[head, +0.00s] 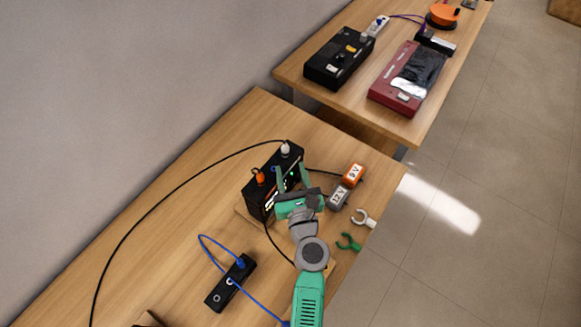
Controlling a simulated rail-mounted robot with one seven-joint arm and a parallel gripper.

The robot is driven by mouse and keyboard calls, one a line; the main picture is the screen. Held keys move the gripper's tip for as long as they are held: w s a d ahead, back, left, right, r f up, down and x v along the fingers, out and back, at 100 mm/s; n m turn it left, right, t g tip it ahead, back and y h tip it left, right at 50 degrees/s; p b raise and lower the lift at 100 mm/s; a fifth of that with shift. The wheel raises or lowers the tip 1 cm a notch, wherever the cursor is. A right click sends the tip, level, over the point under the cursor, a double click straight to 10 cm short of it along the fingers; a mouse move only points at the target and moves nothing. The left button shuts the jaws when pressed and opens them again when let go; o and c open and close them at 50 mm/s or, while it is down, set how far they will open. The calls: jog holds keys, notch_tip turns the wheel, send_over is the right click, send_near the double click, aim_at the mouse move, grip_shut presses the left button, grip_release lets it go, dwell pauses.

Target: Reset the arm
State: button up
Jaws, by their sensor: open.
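My arm reaches up from the bottom of the head view. My gripper (292,179) is green and grey, with its two fingers apart, at the front of a black box (259,199). The fingers overlap the box's front in the picture; I cannot tell whether they touch it. I see nothing held between them. The box has an orange plug (258,176) and a white plug (285,149) on top and a small green light on its front. Part of its front is hidden behind my gripper.
Right of my gripper are an orange 9V block (354,173), a grey 12V block (338,197), a white clip (364,218) and a green clip (348,242). A black strip (231,283) with a blue cable lies lower left. A second table holds a black case (338,62) and a red case (396,90).

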dwell(0.6)
jog(key=s+a+r+n+t+y, duration=0.1)
jog(key=a+r+n+y, duration=0.15)
jog(key=r+n, duration=1.1)
jog(key=s+a+r+n+t+y, duration=0.1)
jog(key=a+r+n, duration=0.2)
jog(key=r+n, duration=1.1)
jog(key=s+d+r+n+t+h, duration=0.1)
jog(key=s+r+n+t+h, duration=0.1)
jog(key=s+r, duration=0.5)
jog(key=s+d+r+n+t+h, duration=0.1)
jog(key=s+r+n+h, duration=0.15)
jog(key=r, duration=0.75)
jog(key=s+d+r+n+t+h, duration=0.1)
jog(key=s+d+r+n+t, duration=0.1)
jog(key=s+r, duration=0.5)
notch_tip(320, 180, up, 25)
jog(key=w+p, duration=0.1)
jog(key=p, duration=2.1)
jog(key=shift+h+p, duration=0.4)
jog(key=shift+a, duration=0.1)
jog(key=shift+c, duration=0.2)
